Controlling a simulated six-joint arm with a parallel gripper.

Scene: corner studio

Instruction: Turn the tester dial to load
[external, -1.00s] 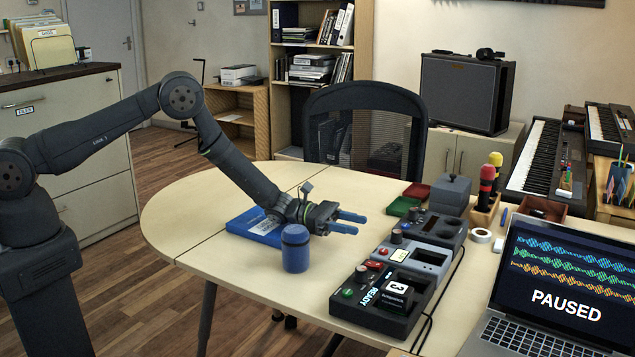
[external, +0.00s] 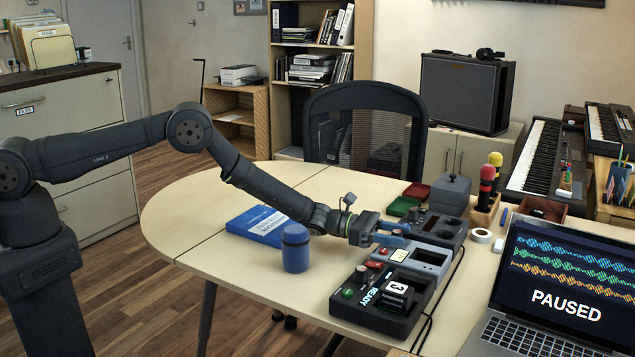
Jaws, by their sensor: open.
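The front device, a black unit (external: 418,322) with a lit READY label, holds a block marked 3 (external: 396,292). I cannot tell from labels which unit is the tester. My gripper (external: 400,236) is open, its blue fingers at the left end of the grey unit, around or just above its knob.
Green (external: 403,206) and red (external: 417,190) trays and a grey box (external: 451,190) stand behind. A laptop (external: 555,285) and cable are right. The left tabletop is clear.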

